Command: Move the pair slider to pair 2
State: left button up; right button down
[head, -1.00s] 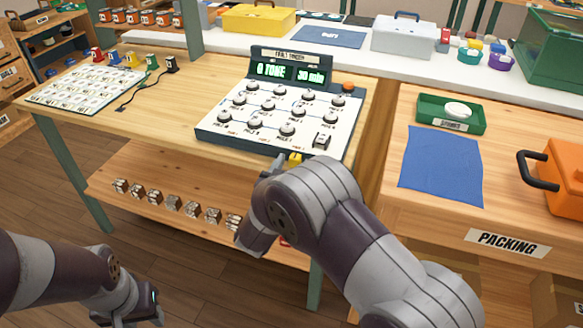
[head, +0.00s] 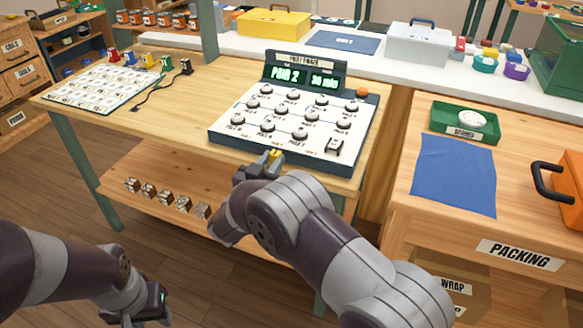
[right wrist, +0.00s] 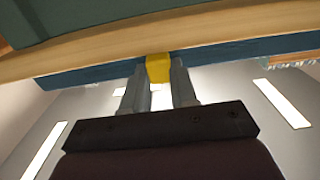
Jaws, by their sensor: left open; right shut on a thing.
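The fault tracer box (head: 225,122) stands on the wooden bench, with several dark knobs on its white top. Its green display (head: 287,76) reads "PAIR 2" and "30 min". The yellow pair slider (head: 275,155) is at the box's front edge. My right gripper (head: 268,160) is at that edge, shut on the yellow slider; the right wrist view shows the slider (right wrist: 158,68) between its two fingers. My left gripper (head: 150,305) is open and empty, low at the bottom left, away from the bench.
A number card (head: 100,88) and several small coloured clips lie on the bench's left. A dark cable (head: 150,98) runs beside the box. The packing table (head: 400,215) with a blue cloth (head: 455,178) and green tray is on the right. Small blocks line the lower shelf (head: 150,205).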

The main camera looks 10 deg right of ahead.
jog(key=shift+w+a, duration=0.25)
jog(key=shift+a, duration=0.1)
jog(key=c, duration=0.9)
grip_release()
jog(key=p+v, duration=0.1)
jog(key=v, duration=1.1)
jog(key=shift+s+a+p, duration=0.2)
jog(key=shift+s+p, duration=0.1)
jog(key=shift+f, duration=0.1)
